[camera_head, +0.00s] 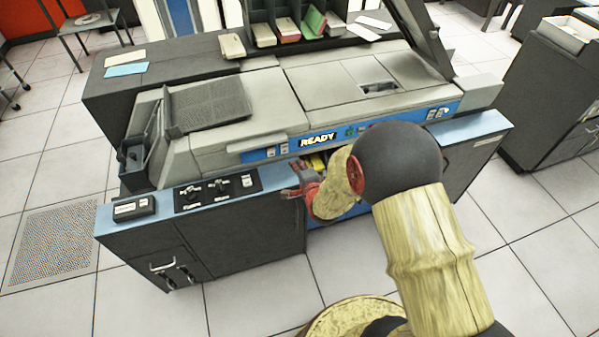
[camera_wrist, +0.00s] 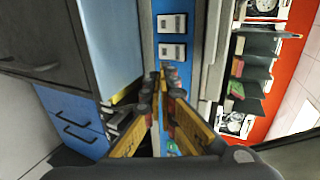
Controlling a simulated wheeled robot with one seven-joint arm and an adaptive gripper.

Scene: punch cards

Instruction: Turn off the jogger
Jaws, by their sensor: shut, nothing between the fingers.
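My gripper (camera_head: 297,180) is shut and empty in front of the card machine, just below its blue front strip (camera_head: 261,155). In the wrist view its fingertips (camera_wrist: 166,78) meet near two square white-faced switches (camera_wrist: 172,24) on that strip; I cannot tell whether they touch anything. A black panel (camera_head: 216,190) with two knobs and a white switch lies on the machine's left ledge. A small black box (camera_head: 134,208) with light buttons stands left of it. The labels are too small to read, so I cannot tell which control belongs to the jogger.
A lit READY sign (camera_head: 317,140) sits right of the switches, partly near my arm. A grey ribbed tray (camera_head: 210,104) is on the machine's top left. Card stacks (camera_head: 289,30) stand in slots behind. Another dark cabinet (camera_head: 555,90) is at right. Tiled floor is clear in front.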

